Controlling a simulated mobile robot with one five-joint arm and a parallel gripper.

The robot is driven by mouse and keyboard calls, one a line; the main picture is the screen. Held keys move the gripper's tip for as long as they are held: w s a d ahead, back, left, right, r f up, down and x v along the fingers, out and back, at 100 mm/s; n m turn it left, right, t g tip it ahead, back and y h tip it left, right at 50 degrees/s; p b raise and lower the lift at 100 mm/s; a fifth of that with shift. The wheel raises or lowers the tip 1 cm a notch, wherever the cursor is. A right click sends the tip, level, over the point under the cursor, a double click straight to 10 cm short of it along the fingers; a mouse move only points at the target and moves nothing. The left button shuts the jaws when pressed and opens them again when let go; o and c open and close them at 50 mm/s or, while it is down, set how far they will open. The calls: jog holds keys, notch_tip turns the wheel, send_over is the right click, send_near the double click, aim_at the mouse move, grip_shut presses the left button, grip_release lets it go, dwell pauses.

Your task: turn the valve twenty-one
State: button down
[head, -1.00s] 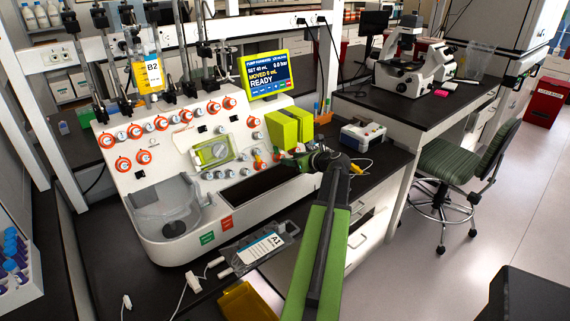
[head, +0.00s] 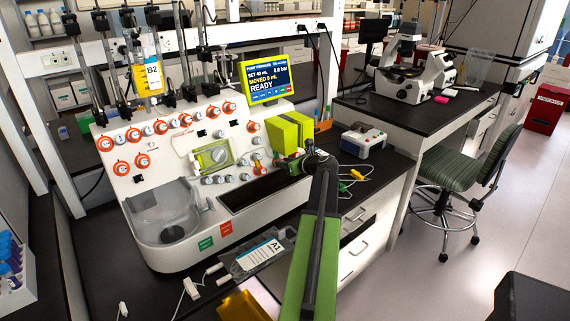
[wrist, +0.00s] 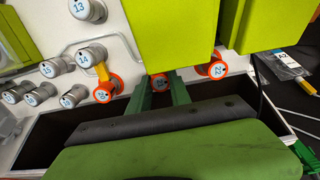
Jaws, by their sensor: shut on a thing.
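In the wrist view the two green fingers of my gripper (wrist: 160,88) are closed around a small valve (wrist: 159,83) with an orange rim, low on the white machine. Its number is too hidden to read; it sits between a valve marked 20 (wrist: 102,94) with a yellow handle and one that looks marked 22 (wrist: 217,70). The fingers touch it from both sides. In the head view my gripper (head: 283,160) is at the machine's lower right, and my arm hides most of the held valve.
Green blocks (head: 289,132) jut out just above my gripper. A dark trough (head: 262,189) lies below the valves. The machine's screen (head: 269,76) reads READY and MOVED 0 mL. A bag marked A1 (head: 262,254) lies in front. A small white device (head: 362,139) stands to the right.

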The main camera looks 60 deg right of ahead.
jog(key=n, duration=0.3)
dwell(0.4)
jog(key=c, duration=1.2)
grip_release()
jog(key=p+v, duration=0.6)
jog(key=v, duration=1.1)
jog(key=shift+s+p, duration=0.25)
jog(key=shift+p, duration=0.05)
